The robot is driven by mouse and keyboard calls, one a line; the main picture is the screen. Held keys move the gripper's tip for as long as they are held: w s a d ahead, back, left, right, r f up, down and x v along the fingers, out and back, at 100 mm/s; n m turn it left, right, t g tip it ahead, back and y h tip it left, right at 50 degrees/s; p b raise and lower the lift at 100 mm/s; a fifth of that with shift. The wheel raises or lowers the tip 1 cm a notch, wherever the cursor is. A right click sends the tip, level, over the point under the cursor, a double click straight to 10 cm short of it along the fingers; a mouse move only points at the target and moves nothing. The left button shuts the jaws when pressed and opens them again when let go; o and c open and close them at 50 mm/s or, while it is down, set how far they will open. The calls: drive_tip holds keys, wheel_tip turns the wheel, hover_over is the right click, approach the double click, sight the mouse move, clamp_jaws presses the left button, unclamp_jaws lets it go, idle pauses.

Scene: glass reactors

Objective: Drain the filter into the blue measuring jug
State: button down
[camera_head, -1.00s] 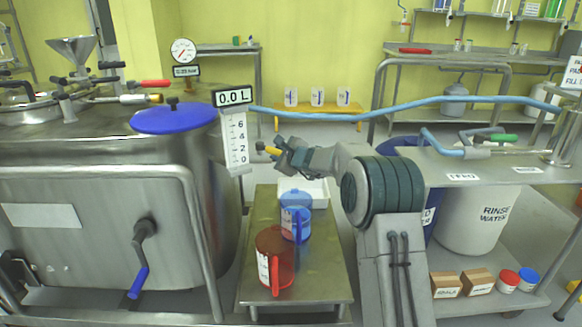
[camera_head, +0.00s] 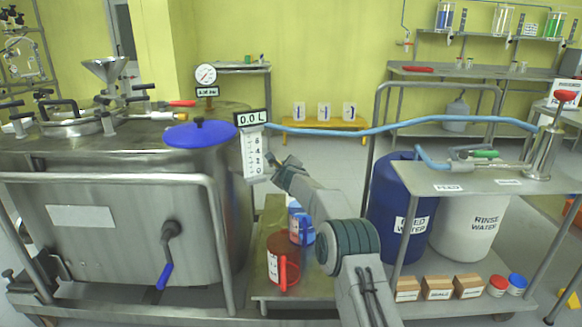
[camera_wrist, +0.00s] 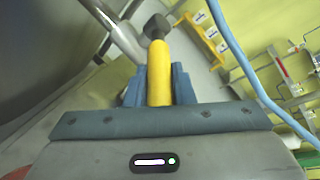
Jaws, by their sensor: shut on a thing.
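The blue measuring jug (camera_head: 297,228) stands upright on the low steel bench, lower than my gripper and partly hidden by my arm and the red jug. Its contents cannot be made out.
The red jug (camera_head: 283,265) stands in front of the blue one on the low bench (camera_head: 262,215). A blue hose (camera_head: 400,126) crosses above my arm. At right are a blue drum (camera_head: 385,205), a white rinse-water drum (camera_head: 470,225) and a steel shelf (camera_head: 470,176).

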drive_tip(key=shift+a, duration=0.15)
drive_tip(key=c, duration=1.5)
unclamp_jaws()
drive_tip(key=shift+s, duration=0.1)
drive_tip(key=shift+s+b, duration=0.1)
drive_tip(key=shift+b, duration=0.3)
drive_tip(key=b+v, duration=0.2)
drive_tip(key=b, duration=0.2)
drive_tip(key=shift+s+f, duration=0.2)
drive_tip(key=shift+s, duration=0.05)
drive_tip(key=shift+b+v, duration=2.65)
drive_tip(key=shift+v, duration=3)
